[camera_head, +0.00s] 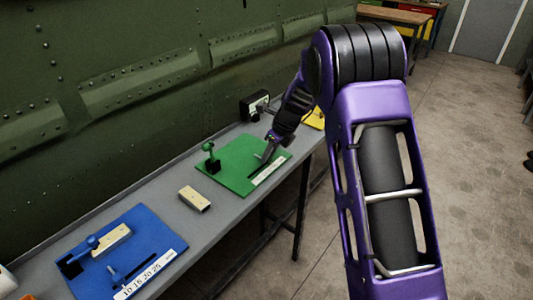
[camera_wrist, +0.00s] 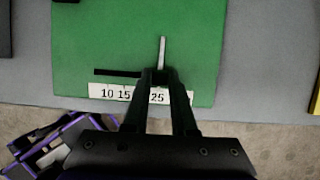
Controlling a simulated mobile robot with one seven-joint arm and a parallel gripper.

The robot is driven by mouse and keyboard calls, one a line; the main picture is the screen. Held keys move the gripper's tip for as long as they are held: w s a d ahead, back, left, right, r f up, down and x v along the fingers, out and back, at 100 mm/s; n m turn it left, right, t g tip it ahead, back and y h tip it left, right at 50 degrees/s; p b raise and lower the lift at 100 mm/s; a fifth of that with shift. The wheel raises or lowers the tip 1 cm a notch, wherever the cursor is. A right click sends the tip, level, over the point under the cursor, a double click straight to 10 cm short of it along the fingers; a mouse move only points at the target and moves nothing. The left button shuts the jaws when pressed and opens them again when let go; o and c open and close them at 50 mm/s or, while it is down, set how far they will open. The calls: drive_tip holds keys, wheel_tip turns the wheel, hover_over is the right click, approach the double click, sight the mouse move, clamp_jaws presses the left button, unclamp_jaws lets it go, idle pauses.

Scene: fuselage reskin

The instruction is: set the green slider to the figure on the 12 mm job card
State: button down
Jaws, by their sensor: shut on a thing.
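The green board (camera_head: 232,172) lies on the grey bench and fills much of the wrist view (camera_wrist: 110,35). Its slider shows in the wrist view as a pale upright bar (camera_wrist: 162,50) at the right part of a black slot (camera_wrist: 117,72). My gripper (camera_wrist: 160,77) is shut on the slider's lower end; its fingers hide the grip itself. The white scale (camera_wrist: 105,92) below the slot reads 10, 15 and 25; the fingers cover part of it between 15 and 25. In the head view my gripper (camera_head: 268,151) is low over the green board. I cannot make out a 12 mm job card.
A green clamp (camera_head: 210,158) stands at the green board's left. A loose pale block (camera_head: 195,199) lies on the bench (camera_head: 215,218). The blue board (camera_head: 150,232) holds another block. A black box (camera_head: 254,106) stands against the green riveted wall, near a yellow board (camera_head: 316,116).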

drive_tip(key=shift+w+d+r, duration=0.1)
drive_tip(key=shift+w+d, duration=0.1)
drive_tip(key=c, duration=0.7)
unclamp_jaws()
drive_tip(key=p+v, duration=0.2)
drive_tip(key=v, duration=1.5)
drive_tip(key=shift+s+r, duration=0.15)
drive_tip(key=shift+s, duration=0.05)
